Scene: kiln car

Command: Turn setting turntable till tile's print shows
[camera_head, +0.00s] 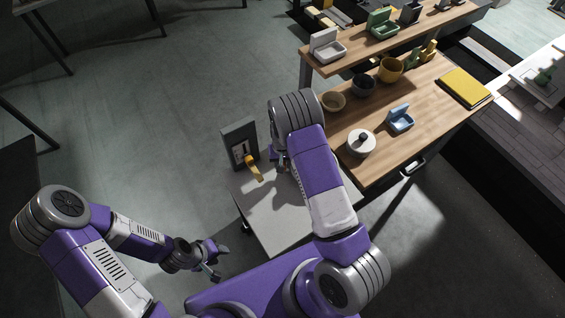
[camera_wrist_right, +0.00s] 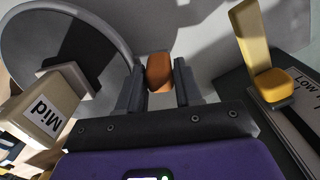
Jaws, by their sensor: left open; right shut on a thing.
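My right gripper (camera_wrist_right: 158,88) is shut on an orange-brown block-like piece (camera_wrist_right: 159,71), held between its fingertips in the right wrist view. A dark round disc with a pale rim (camera_wrist_right: 62,38), perhaps the turntable, is beside it at the upper left. A beige block (camera_wrist_right: 48,104) labelled "Mid" is in front of the disc. I cannot make out the tile or any print. In the head view my right arm hides much of the small table (camera_head: 270,222) and the gripper's hold. My left gripper (camera_head: 218,262) is open and empty, left of that table.
A grey upright panel (camera_head: 231,133) with a yellow lever (camera_head: 255,171) stands at the table's back left. The lever also shows in the wrist view (camera_wrist_right: 252,45), near a "Low" label.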

